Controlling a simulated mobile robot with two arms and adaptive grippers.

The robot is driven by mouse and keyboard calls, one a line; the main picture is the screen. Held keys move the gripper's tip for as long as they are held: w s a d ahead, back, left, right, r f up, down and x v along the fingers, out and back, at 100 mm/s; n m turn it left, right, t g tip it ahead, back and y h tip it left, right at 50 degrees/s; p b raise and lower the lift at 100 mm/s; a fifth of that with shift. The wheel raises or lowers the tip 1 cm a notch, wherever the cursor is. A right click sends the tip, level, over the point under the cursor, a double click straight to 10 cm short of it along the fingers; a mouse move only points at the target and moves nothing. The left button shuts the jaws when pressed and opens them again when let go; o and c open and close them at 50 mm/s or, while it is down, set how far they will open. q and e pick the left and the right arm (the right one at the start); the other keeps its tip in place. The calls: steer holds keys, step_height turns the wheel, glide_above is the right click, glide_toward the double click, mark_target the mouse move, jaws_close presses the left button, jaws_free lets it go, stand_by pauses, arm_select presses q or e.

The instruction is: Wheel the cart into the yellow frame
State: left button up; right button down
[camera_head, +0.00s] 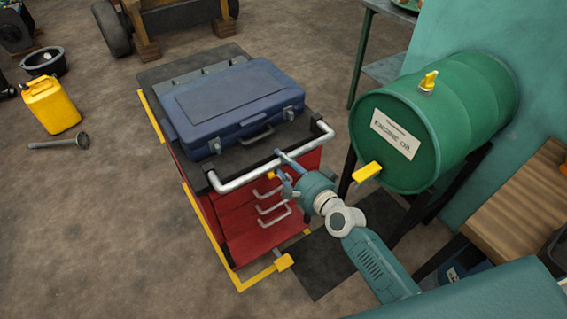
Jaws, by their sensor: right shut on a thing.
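The red tool cart (231,213) stands in the middle of the view, with a dark top, drawers with silver pulls and a silver push handle (240,179) on its near side. The yellow frame (222,251) is marked on the floor, showing along the cart's left side and at its near left corner; its far and right parts are hidden or not seen. The cart appears to stand at least partly within it. My right gripper (281,170) is shut on the push handle, near its middle. My left gripper is not in view.
A blue case (228,104) lies on the cart. A green engine oil drum (415,140) on a black stand is close on the right. A yellow can (50,105), a black bowl (42,62) and a metal part (60,142) are on the floor at left. A wheeled chassis (185,22) stands behind.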

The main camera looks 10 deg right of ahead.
steer(key=shift+s+f, duration=0.1)
steer(key=shift+f, duration=0.15)
steer(key=c, duration=1.4)
jaws_free()
steer(key=shift+o, duration=0.2)
steer(key=shift+s+r, duration=0.1)
steer(key=shift+r, duration=0.1)
steer(key=v, duration=1.2)
steer(key=shift+f, duration=0.1)
